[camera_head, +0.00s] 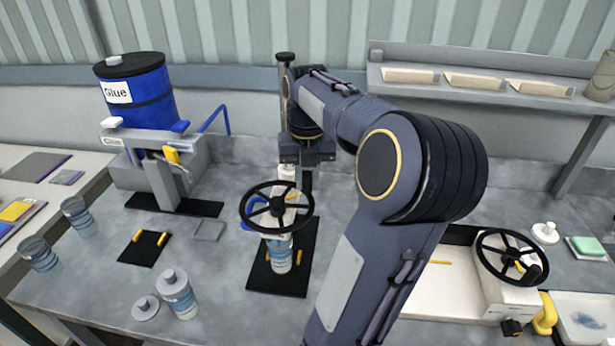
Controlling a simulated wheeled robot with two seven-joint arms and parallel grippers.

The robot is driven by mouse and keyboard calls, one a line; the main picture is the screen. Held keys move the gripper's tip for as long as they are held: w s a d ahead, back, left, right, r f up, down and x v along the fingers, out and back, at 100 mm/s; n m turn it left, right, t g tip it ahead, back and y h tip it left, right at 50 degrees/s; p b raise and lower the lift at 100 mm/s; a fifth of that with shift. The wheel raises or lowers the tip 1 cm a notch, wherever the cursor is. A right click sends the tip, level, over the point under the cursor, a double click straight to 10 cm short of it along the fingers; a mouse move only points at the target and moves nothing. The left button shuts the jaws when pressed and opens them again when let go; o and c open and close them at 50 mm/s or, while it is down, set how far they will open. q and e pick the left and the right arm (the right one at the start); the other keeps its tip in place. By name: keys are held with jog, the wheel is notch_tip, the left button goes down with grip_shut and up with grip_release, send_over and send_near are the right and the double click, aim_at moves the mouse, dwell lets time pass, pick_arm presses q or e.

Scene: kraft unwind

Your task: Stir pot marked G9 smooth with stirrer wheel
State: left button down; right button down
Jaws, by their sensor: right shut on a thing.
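The black spoked stirrer wheel (262,223) sits in the middle of the bench, on a stirrer with a pale body. A pot (280,258) with a blue and white label stands upright under the wheel, on a black base (262,280). Its marking is too small to read, so I cannot tell whether it is G9. My right gripper (290,166) reaches down at the far side of the wheel and is shut on its far rim. The wheel and my own arm partly hide the fingertips. My left gripper is not in view.
A blue glue drum (138,92) stands on a dispenser at the left. Other pots (76,214) (38,254) (178,292) stand at the left, with a loose lid (145,308) nearby. A second handwheel machine (510,262) is at the right. A shelf (490,88) hangs behind.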

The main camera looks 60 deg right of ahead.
dwell(0.4)
jog(key=c, duration=1.3)
grip_release()
jog(key=shift+w, duration=0.1)
notch_tip(320, 180, up, 8)
jog(key=shift+f, duration=0.1)
